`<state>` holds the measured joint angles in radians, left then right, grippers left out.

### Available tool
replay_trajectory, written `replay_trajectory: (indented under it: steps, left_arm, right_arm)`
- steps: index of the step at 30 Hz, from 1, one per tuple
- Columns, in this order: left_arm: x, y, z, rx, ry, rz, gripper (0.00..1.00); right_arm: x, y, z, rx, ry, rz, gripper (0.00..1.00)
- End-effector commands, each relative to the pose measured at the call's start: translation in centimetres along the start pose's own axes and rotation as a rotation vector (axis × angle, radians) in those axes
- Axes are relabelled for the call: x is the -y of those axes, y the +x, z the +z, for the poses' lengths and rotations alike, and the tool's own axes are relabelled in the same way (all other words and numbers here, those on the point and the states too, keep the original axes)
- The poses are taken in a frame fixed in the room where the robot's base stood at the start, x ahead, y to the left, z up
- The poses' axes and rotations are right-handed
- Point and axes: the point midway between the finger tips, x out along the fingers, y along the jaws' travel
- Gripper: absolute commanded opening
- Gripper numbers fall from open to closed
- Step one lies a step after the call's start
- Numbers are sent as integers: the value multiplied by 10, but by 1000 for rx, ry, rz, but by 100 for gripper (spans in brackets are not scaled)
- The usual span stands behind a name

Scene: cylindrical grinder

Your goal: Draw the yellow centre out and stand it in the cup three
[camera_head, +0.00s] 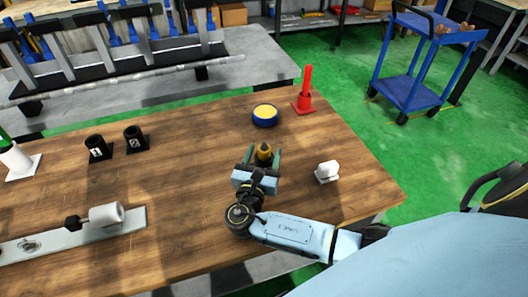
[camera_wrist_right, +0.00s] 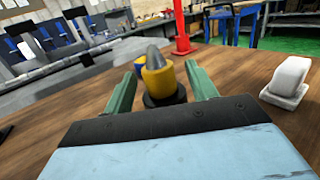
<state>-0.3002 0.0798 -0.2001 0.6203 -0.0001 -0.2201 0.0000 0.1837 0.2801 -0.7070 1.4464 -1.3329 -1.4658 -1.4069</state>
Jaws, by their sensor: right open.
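The yellow centre (camera_head: 264,150) stands upright in a dark round cup at the middle right of the table. In the right wrist view the yellow centre (camera_wrist_right: 160,84) shows a grey conical tip pointing up, with the dark cup (camera_wrist_right: 150,101) around its base. No number on this cup can be made out. My right gripper (camera_head: 263,158) is open, its green fingers on either side of the yellow centre, with gaps visible in the wrist view (camera_wrist_right: 162,90). Black cups marked 1 (camera_head: 98,150) and 2 (camera_head: 134,139) stand empty at the left. My left gripper is not in view.
A blue and yellow round pad (camera_head: 265,115) and a red post in a red holder (camera_head: 304,95) are behind. A white block (camera_head: 327,172) is right. A white cylinder on a grey plate (camera_head: 106,215) lies front left; a white holder (camera_head: 17,162) is far left. Mid-table is clear.

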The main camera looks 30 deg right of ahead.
Motion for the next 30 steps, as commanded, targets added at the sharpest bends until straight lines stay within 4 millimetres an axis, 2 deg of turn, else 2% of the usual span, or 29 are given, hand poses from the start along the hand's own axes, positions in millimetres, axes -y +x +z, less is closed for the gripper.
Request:
replay_trajectory:
  steps: [9, 15, 21, 30]
  left_arm:
    - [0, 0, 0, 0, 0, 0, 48]
    - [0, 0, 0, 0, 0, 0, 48]
    - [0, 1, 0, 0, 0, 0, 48]
    - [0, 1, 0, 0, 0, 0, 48]
  right_arm:
    - [-1, -68, 0, -4, 3, 1, 57]
    - [0, -105, 0, -2, 2, 1, 57]
    - [0, -123, 1, 1, 2, -1, 57]
    - [0, -126, 1, 2, 2, -1, 57]
